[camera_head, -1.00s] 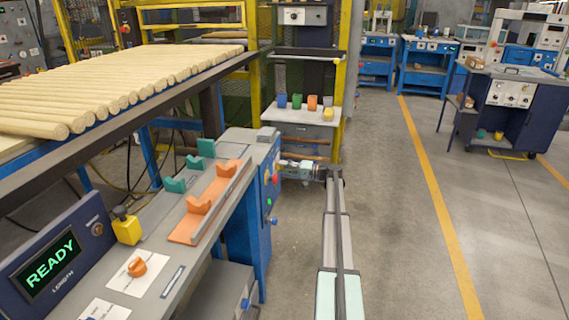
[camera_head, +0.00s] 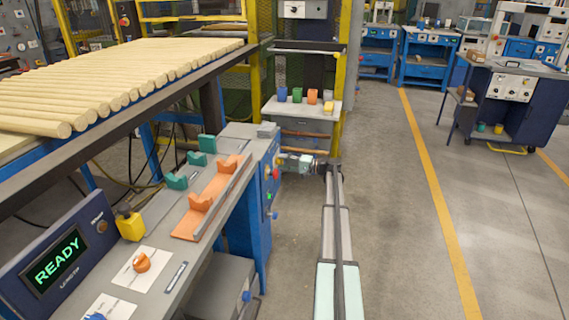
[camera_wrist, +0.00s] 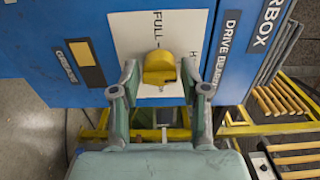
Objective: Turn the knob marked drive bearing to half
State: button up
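In the wrist view a yellow knob (camera_wrist: 159,68) sits on a white label plate (camera_wrist: 128,30) on the blue cabinet's face. The plate reads "FULL" beside the knob, with an "H" partly showing at its right edge. A dark "DRIVE BEARING" tag (camera_wrist: 225,50) is to the right. My gripper (camera_wrist: 159,72) is open, with one finger on each side of the knob; narrow gaps seem to show, but contact is unclear. The knob's pointer setting cannot be read. In the head view my gripper (camera_head: 292,162) is at the cabinet's (camera_head: 262,185) right side; this knob is hidden there.
A "GREASE" tag (camera_wrist: 67,66) is left of the knob. On the bench, an orange knob (camera_head: 142,263), a yellow box (camera_head: 130,226) and a "READY" display (camera_head: 58,262) stand apart from my gripper. A shelf (camera_head: 300,108) with coloured cups is behind. Floor to the right is clear.

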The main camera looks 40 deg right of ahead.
dwell(0.3)
jog(key=v, duration=1.2)
jog(key=shift+d, duration=0.1)
